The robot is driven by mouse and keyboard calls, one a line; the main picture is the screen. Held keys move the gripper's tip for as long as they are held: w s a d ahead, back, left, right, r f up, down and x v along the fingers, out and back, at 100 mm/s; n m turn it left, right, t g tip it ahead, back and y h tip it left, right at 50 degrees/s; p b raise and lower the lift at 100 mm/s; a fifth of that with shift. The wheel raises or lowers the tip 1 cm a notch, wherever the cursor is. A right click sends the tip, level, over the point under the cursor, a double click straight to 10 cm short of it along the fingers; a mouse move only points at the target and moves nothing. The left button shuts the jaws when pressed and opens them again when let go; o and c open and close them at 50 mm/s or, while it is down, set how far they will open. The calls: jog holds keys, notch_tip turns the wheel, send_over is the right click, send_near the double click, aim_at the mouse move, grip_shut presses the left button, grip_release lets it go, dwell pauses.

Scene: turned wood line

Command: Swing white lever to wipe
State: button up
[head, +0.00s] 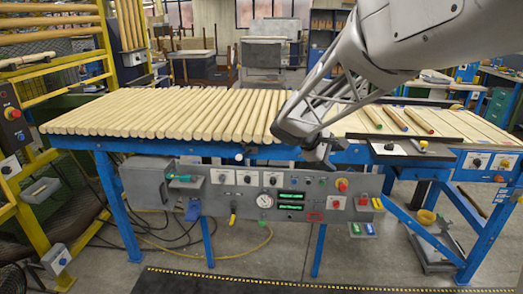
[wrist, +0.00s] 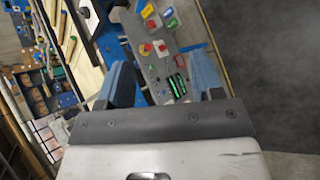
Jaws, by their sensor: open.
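A small white round knob (head: 239,157) sits on the blue front rail of the table, left of my gripper. It may be the tip of the white lever, but its arm and any "wipe" mark are too small to make out. The grey control panel (head: 340,187) hangs below the rail; it also shows between and beyond my fingers in the wrist view (wrist: 158,68). My gripper (head: 322,163) is in front of the rail, above the right part of the panel, right of the knob and apart from it. In the wrist view my gripper (wrist: 163,80) has its two blue fingers spread with nothing between them.
Many pale wooden rods (head: 160,112) lie side by side on the table. The panel carries a yellow-handled valve (head: 233,214), a round gauge (head: 264,200), green displays (head: 291,201) and a red stop button (head: 342,185). A dark plate (head: 400,150) juts out at right. The floor in front is clear.

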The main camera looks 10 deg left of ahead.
jog(key=w+a+f+n+t+h, duration=0.2)
jog(key=w+a+f+n, duration=0.1)
jog(key=w+a, duration=0.55)
jog(key=n+t+y, duration=0.2)
jog(key=n+t, duration=0.8)
jog(key=n, duration=0.3)
send_near(241, 156)
jog(key=w, duration=0.1)
jog(key=w+f, duration=0.1)
jog(key=w, duration=0.2)
jog(key=shift+d+f, duration=0.25)
jog(key=shift+x, duration=3.9)
jog(key=shift+s+d+r, duration=0.1)
jog(key=shift+d, duration=0.05)
jog(key=shift+c, duration=0.4)
